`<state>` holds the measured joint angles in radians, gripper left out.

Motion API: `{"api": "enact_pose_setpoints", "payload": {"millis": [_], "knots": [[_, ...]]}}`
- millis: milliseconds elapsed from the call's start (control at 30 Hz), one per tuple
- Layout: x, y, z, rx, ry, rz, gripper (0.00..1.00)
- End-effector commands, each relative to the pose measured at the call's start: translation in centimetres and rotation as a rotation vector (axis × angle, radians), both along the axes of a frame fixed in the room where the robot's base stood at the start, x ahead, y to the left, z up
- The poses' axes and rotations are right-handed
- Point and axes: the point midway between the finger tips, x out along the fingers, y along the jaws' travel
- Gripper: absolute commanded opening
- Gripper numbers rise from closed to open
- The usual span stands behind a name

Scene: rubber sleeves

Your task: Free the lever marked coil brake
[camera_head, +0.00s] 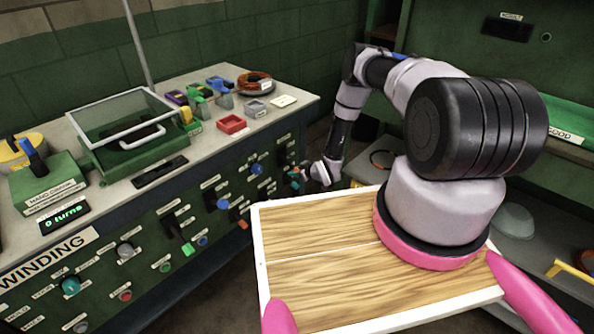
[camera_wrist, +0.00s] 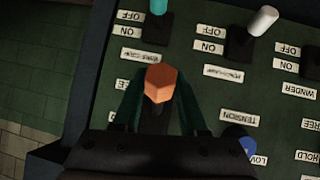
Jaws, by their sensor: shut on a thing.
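A lever with an orange six-sided tip (camera_wrist: 160,82) stands between the fingers of my gripper (camera_wrist: 157,110) in the wrist view. The fingers are shut on it, one on each side. In the head view, my gripper (camera_head: 299,181) reaches the right end of the green winding panel (camera_head: 140,275), where the held lever is too small to make out clearly.
In the wrist view, a teal lever (camera_wrist: 158,6) and a white lever (camera_wrist: 262,20) have ON and OFF plates. A blue knob (camera_wrist: 238,140) stands near the TENSION plate (camera_wrist: 238,117). A covered green box (camera_head: 130,135) and small trays stand on the bench top.

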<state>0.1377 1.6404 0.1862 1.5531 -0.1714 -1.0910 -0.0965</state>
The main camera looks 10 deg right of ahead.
Motion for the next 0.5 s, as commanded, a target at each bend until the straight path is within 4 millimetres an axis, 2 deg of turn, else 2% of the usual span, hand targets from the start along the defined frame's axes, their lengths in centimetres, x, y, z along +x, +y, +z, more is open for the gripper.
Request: {"api": "enact_pose_setpoints", "payload": {"millis": [500], "knots": [[0.27, 0.21, -0.83, 0.058, -0.078, 0.000, 0.00]]}}
